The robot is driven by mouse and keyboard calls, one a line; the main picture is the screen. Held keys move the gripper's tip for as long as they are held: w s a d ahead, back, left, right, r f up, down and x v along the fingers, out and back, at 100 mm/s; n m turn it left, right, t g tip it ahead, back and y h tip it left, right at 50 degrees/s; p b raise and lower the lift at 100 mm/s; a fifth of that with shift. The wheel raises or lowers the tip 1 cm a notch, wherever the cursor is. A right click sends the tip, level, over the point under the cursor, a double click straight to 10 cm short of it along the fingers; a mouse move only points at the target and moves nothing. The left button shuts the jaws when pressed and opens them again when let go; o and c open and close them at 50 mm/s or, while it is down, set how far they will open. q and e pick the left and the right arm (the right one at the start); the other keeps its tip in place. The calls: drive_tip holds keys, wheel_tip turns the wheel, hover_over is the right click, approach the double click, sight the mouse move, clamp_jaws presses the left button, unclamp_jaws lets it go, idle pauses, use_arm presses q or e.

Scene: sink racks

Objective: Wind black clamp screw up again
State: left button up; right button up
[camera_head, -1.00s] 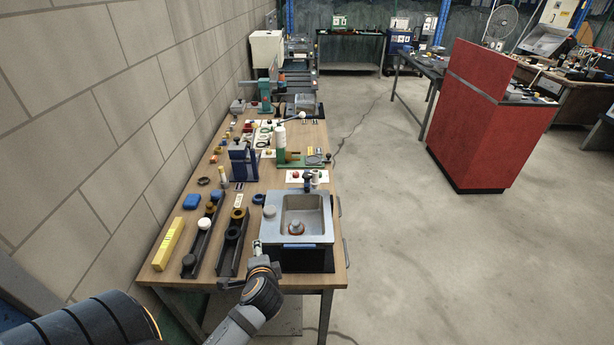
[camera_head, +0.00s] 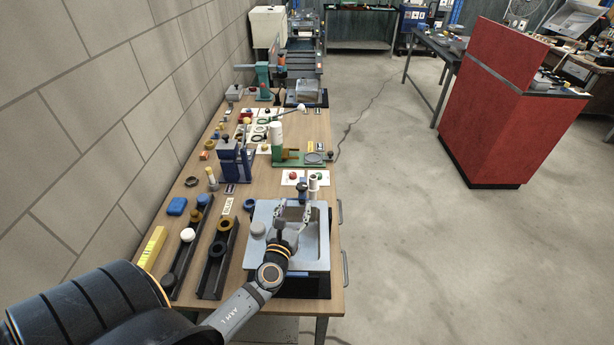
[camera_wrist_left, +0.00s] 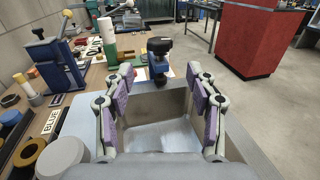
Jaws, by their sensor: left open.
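The black clamp screw (camera_wrist_left: 160,46) has a dark knob and stands upright on a small blue clamp (camera_wrist_left: 159,70) at the far rim of the grey sink (camera_wrist_left: 265,150). My right gripper is not in view.
Two dark racks (camera_head: 212,277) with rings and caps lie left of the sink. A white round cap (camera_wrist_left: 62,155) sits on the sink's left rim. A blue press (camera_head: 235,165) and a green fixture (camera_head: 300,160) stand farther back. A wall bounds the table's left side.

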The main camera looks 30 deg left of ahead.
sight(300, 191)
use_arm(q)
drive_tip(key=x, duration=0.2)
drive_tip(key=p+x, duration=0.1)
drive_tip(key=x, duration=0.1)
drive_tip(key=r+x, duration=0.1)
drive_tip(key=x, duration=0.1)
drive_tip(key=shift+w+p, duration=0.2)
drive_tip(key=shift+p, duration=0.2)
drive_tip(key=shift+x, duration=1.2)
drive_tip(key=shift+a, duration=0.1)
drive_tip(key=shift+c, duration=1)
drive_tip(key=c, duration=1)
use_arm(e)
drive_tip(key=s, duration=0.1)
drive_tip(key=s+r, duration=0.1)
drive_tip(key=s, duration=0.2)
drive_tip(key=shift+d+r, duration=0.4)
